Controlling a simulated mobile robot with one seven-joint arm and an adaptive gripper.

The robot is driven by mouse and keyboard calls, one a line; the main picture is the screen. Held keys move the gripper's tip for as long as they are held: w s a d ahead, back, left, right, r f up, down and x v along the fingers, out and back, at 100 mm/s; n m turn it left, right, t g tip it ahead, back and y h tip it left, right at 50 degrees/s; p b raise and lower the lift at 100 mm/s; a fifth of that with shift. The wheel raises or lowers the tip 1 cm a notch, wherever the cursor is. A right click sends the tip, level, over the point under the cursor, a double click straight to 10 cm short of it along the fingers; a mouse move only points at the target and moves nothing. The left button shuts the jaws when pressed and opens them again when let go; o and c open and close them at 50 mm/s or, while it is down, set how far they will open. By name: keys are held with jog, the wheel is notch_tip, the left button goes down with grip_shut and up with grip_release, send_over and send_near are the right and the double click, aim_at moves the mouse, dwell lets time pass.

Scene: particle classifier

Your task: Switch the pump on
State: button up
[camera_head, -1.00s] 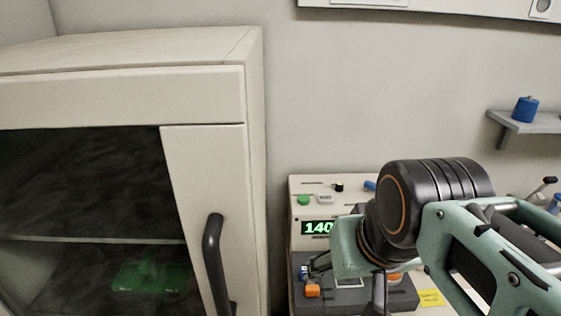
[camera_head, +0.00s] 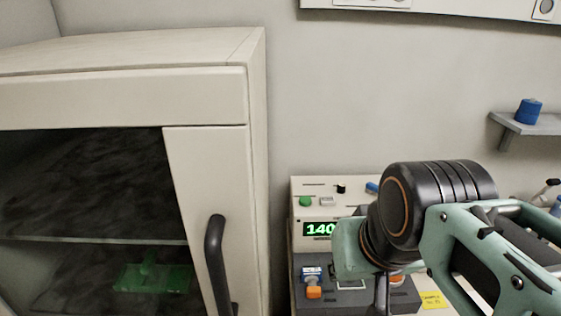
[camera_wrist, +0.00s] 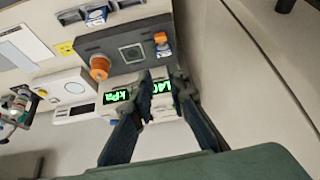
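The control unit (camera_head: 345,213) has a lit green display (camera_head: 318,229), which also shows upside down in the wrist view (camera_wrist: 161,88) between my fingers. On its dark lower front are an orange switch (camera_head: 313,292) with a blue-and-white part above it and an orange round knob (camera_head: 397,281). The wrist view shows the switch (camera_wrist: 162,47) and the knob (camera_wrist: 99,66) too. In the head view my arm hides most of the gripper and the unit's right side.
A tall cabinet (camera_head: 120,97) with a dark glass door and black handle (camera_head: 216,265) stands close on the left. A yellow note (camera_head: 432,300) lies right of the unit. A wall shelf (camera_head: 520,127) holds a blue object (camera_head: 528,111).

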grip_shut()
dwell(1.2)
